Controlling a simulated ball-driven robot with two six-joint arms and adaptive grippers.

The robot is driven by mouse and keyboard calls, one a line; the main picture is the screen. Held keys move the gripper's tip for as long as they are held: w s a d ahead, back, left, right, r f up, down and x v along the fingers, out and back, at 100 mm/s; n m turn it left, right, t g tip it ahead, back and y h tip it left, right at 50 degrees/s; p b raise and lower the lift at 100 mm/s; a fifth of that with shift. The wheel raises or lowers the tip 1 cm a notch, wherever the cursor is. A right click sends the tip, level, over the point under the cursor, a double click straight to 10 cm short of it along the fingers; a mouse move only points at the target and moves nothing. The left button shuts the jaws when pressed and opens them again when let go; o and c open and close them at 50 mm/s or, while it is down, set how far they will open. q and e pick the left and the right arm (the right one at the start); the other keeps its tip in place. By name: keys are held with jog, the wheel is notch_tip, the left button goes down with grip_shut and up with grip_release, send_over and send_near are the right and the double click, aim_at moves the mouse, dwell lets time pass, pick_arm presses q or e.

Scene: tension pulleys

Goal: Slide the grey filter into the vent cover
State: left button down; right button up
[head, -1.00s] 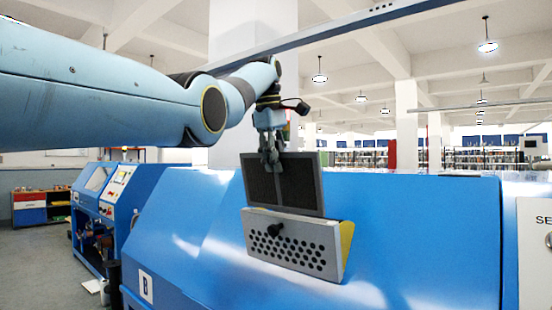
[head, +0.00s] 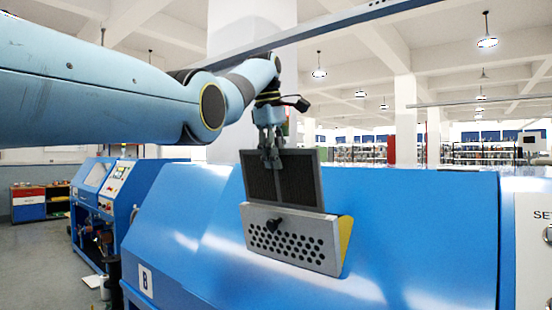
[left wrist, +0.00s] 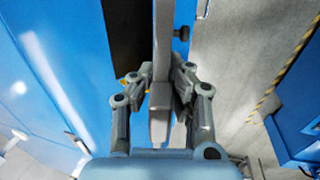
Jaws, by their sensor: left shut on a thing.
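The grey filter (head: 299,180), a dark mesh panel in a grey frame, stands nearly upright above the vent cover. Its lower edge is hidden behind the cover's front; how deep it sits I cannot tell. The vent cover (head: 322,256) is a grey perforated front with a black knob and yellow inner side, on the sloping blue machine. My left gripper (head: 271,160) is shut on the filter's upper left edge. In the left wrist view the fingers (left wrist: 157,100) close on the grey filter edge (left wrist: 160,125). My right gripper is not in view.
The blue machine (head: 420,235) fills the middle and right, with a control panel (head: 535,235) at the right edge. Another blue machine (head: 92,215) and a small cabinet (head: 30,202) stand at the left.

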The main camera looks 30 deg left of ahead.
aim_at(283, 207)
pick_arm(q)
jog(key=shift+f, duration=0.15)
dwell(0.5)
jog(key=shift+x, duration=1.6)
jog(key=shift+f, duration=0.15)
jog(key=shift+x, duration=1.65)
jog(key=shift+f, duration=0.1)
jog(key=shift+x, duration=1.65)
jog(key=shift+f, duration=0.35)
jog(key=shift+r, duration=0.25)
dwell(1.0)
